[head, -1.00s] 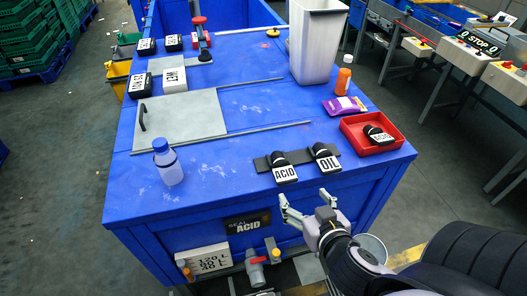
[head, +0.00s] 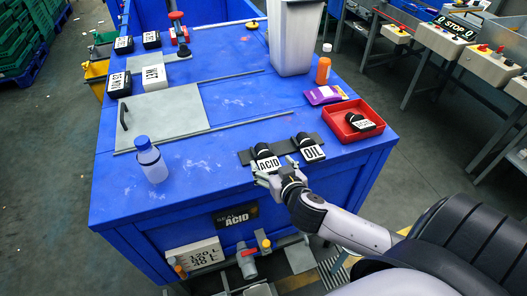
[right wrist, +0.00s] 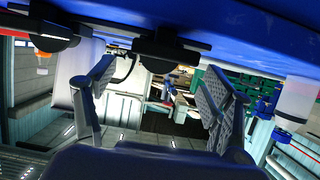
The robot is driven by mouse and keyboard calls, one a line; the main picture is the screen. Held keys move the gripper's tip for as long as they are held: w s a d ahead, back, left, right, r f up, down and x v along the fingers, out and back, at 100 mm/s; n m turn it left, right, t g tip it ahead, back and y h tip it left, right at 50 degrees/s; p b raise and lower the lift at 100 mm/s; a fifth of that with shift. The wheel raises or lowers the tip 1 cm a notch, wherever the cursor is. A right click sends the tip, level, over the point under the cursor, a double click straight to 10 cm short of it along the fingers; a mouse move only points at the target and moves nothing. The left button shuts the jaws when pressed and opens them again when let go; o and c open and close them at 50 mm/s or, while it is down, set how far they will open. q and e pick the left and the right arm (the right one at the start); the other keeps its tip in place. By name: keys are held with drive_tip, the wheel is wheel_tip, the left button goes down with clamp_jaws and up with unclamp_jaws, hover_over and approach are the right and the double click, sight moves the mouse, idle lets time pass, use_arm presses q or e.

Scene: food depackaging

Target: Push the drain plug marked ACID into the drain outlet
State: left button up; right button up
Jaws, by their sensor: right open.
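The plug labelled ACID (head: 267,163), black with a white label, sits on a dark strip near the tabletop's front edge. The OIL plug (head: 311,149) sits right of it. My right gripper (head: 276,171) is open at the ACID plug's front, fingers pointing towards it. In the right wrist view a black rounded plug (right wrist: 165,50) shows between and beyond the open fingers (right wrist: 158,70). Contact cannot be told. A grey pipe outlet (head: 246,262) with valves is low on the front, below a sign reading SEAL ACID (head: 236,215). My left gripper is not in view.
A red tray (head: 381,131) at the right holds another black labelled plug (head: 361,123). A blue-capped bottle (head: 150,160) stands left on the blue table (head: 200,185). A purple packet (head: 322,95), orange bottle (head: 323,70) and white bin (head: 292,40) stand behind the plugs.

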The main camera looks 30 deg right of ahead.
sight(267, 159)
drive_tip(key=shift+p+x, duration=0.7)
drive_tip(key=shift+x, duration=1.55)
drive_tip(key=shift+s, duration=0.1)
drive_tip(key=shift+c, duration=0.2)
drive_tip(key=c, duration=1.2)
drive_tip(key=shift+c, duration=0.4)
drive_tip(key=shift+r, duration=0.1)
